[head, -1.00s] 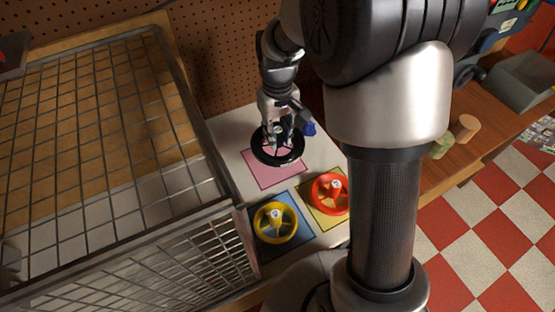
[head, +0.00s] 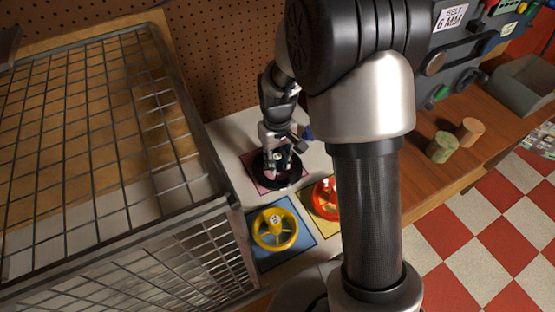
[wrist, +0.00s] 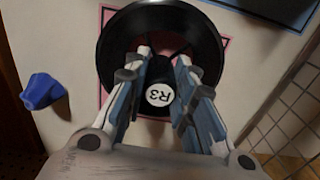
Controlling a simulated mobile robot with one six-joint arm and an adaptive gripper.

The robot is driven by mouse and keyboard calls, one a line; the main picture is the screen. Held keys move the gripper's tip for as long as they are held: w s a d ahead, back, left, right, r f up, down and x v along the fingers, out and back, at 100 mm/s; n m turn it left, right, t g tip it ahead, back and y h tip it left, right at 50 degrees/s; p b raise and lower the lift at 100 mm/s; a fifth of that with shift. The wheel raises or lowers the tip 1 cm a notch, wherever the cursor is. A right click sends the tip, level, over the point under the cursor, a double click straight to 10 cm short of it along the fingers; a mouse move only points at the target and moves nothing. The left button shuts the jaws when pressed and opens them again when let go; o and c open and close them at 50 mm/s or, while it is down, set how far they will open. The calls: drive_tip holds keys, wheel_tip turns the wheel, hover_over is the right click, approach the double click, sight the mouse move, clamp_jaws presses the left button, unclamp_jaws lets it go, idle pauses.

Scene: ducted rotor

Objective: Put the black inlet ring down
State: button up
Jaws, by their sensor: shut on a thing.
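The black inlet ring (head: 290,182) is at the pink square (head: 256,162) on the white board in the head view. It also shows in the wrist view (wrist: 113,45), where the pink square lies under it and a label reading R3 marks its dark hub. My gripper (head: 277,162) is over the ring. In the wrist view my gripper's fingers (wrist: 160,80) are shut on the hub, one on each side. I cannot tell whether the ring touches the board.
A yellow wheel (head: 275,240) lies on the blue square and a red wheel (head: 322,198) on the yellow square. A wire cage (head: 215,215) stands to the left. A blue object (wrist: 42,91) is beside the ring. Two small cylinders (head: 440,148) stand on the wooden bench.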

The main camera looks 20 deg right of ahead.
sight(278, 157)
drive_tip(key=o, duration=1)
drive_tip(key=shift+f, duration=0.1)
drive_tip(key=shift+o, duration=0.2)
wheel_tip(278, 157, up, 13)
drive_tip(key=p, duration=0.4)
drive_tip(key=s+r+m+t, duration=0.1)
drive_tip(key=s+r+t, duration=0.1)
drive_tip(key=s+r, duration=0.85)
drive_tip(key=s+r+m+t, duration=0.1)
drive_tip(key=s+r+t, duration=0.1)
drive_tip(key=s, duration=1)
drive_tip(key=shift+s+a+r+t, duration=0.15)
drive_tip(key=shift+s+r+t, duration=0.15)
drive_tip(key=shift+s+r, duration=0.05)
